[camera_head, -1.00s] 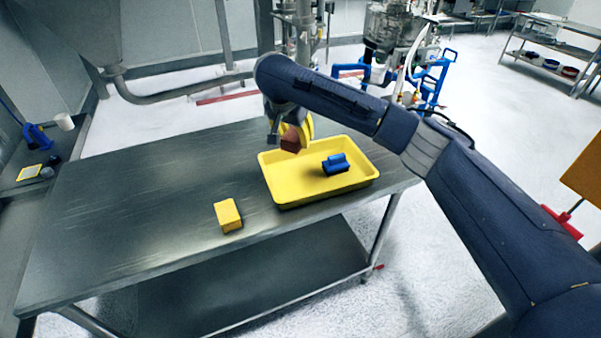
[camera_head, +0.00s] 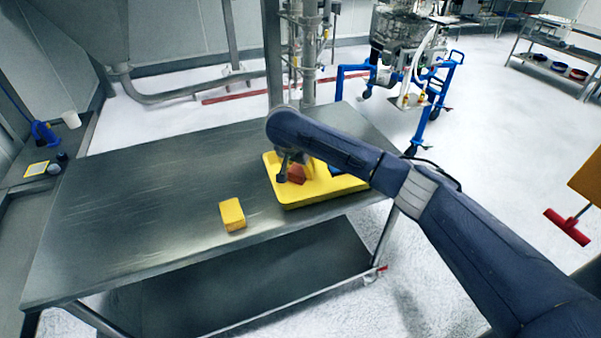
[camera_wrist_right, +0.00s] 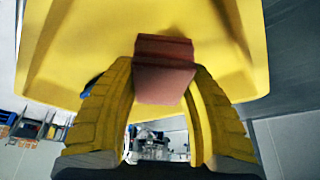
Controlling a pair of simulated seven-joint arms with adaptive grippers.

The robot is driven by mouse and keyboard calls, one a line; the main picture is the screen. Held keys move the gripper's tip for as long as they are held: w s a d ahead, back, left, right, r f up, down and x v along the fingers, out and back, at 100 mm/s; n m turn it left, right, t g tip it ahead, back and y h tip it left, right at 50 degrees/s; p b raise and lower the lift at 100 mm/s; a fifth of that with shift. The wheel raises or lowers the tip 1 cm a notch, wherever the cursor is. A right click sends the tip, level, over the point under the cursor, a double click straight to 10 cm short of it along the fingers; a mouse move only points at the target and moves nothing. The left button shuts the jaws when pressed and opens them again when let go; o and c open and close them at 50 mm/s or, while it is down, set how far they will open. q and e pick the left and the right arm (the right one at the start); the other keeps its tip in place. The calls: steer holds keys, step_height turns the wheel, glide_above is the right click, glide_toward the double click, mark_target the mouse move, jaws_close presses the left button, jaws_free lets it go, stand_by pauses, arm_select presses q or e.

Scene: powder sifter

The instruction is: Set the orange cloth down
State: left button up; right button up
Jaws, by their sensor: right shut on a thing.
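The orange cloth (camera_head: 297,174), a small reddish-brown folded block, is between the fingers of my right gripper (camera_head: 294,170). In the right wrist view the cloth (camera_wrist_right: 164,70) sits between the two curved yellow fingers (camera_wrist_right: 165,105), with the yellow tray (camera_wrist_right: 90,50) filling the background behind it. In the head view the gripper holds it low over the left part of the yellow tray (camera_head: 300,200). I cannot tell whether the cloth touches the tray floor. My forearm covers much of the tray. My left gripper is out of view.
A blue object (camera_head: 336,171) in the tray is mostly hidden by my arm. A yellow sponge-like block (camera_head: 232,214) lies on the metal table (camera_head: 130,220), left of the tray. The table's left part is clear. Blue-framed equipment (camera_head: 432,100) stands beyond it.

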steer(key=shift+f, duration=0.8)
steer(key=shift+f, duration=0.1)
steer(key=o, duration=1)
steer(key=v, duration=1.2)
steer(key=shift+w, duration=0.1)
steer(key=shift+a, duration=0.1)
